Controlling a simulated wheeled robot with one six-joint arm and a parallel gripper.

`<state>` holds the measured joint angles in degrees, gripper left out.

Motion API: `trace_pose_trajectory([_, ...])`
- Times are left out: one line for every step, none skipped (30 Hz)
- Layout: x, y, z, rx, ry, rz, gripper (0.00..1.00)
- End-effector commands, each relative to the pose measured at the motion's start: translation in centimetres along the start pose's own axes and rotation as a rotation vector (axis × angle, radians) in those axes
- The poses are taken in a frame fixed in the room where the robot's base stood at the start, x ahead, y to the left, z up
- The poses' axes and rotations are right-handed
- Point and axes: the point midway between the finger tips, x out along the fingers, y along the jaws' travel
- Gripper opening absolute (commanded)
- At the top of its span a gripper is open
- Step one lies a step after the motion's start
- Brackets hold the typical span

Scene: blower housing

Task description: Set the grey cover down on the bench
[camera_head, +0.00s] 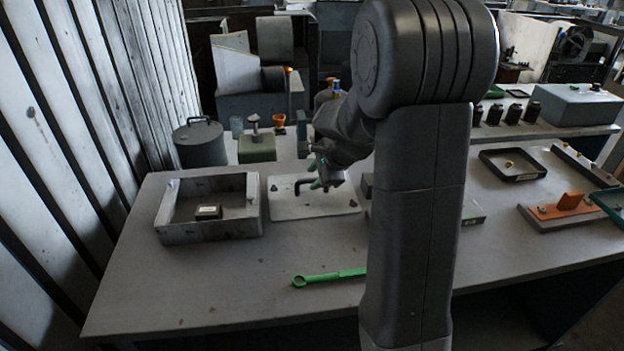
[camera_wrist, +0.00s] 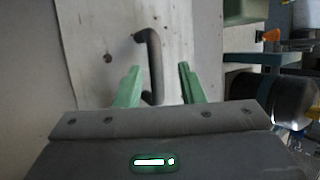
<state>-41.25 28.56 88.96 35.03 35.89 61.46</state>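The grey cover (camera_head: 328,208) is a flat light plate with a dark handle (camera_head: 303,184). It appears to lie flat on the bench (camera_head: 230,285), to the right of the open box-like housing (camera_head: 210,231). In the wrist view the cover (camera_wrist: 95,35) fills much of the upper left, with the curved handle (camera_wrist: 153,60) upright in the picture. My gripper (camera_head: 317,174) is over the cover near the handle. In the wrist view its green fingers (camera_wrist: 159,67) are spread, with visible gaps to the handle between them. My gripper's body hides the lower part of the cover there.
A green wrench (camera_head: 330,277) lies near the bench front. A small dark block (camera_head: 208,212) sits inside the housing. A grey canister (camera_head: 200,143) and green block (camera_head: 257,147) stand behind. My arm hides the bench's middle. The front left is clear.

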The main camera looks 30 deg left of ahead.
Motion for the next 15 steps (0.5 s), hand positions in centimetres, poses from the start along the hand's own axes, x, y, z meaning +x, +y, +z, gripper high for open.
trace_pose_trajectory([-1.2, -0.1, 0.0, 0.000, 0.001, -0.003, 0.36])
trace_pose_trajectory([-1.8, -0.1, 0.0, -0.001, 0.001, -0.003, 0.36])
trace_pose_trajectory([-2.7, -0.1, 0.0, -0.002, 0.001, -0.004, 0.36])
trace_pose_trajectory([-3.3, -0.1, 0.0, -0.002, 0.001, -0.003, 0.36])
trace_pose_trajectory([-3.9, -0.1, 0.0, -0.002, 0.001, -0.004, 0.36])
trace_pose_trajectory([-4.7, -0.1, 0.0, -0.001, 0.001, -0.004, 0.36])
trace_pose_trajectory([-5.3, -0.1, 0.0, -0.001, 0.001, -0.004, 0.36])
trace_pose_trajectory([-5.9, -0.1, 0.0, -0.001, 0.001, -0.004, 0.36])
trace_pose_trajectory([-6.5, 0.0, 0.0, -0.001, 0.001, -0.002, 0.36])
trace_pose_trajectory([-7.0, 0.0, 0.0, -0.001, 0.001, -0.003, 0.36])
trace_pose_trajectory([-7.5, -0.1, 0.0, -0.001, 0.001, -0.003, 0.36])
trace_pose_trajectory([-8.0, 0.0, 0.0, -0.001, 0.001, -0.002, 0.36])
trace_pose_trajectory([-8.3, 0.0, 0.0, -0.001, 0.001, -0.002, 0.36])
trace_pose_trajectory([-8.6, 0.0, 0.0, -0.001, 0.001, -0.002, 0.36])
trace_pose_trajectory([-8.9, 0.0, 0.0, -0.001, 0.001, -0.002, 0.36])
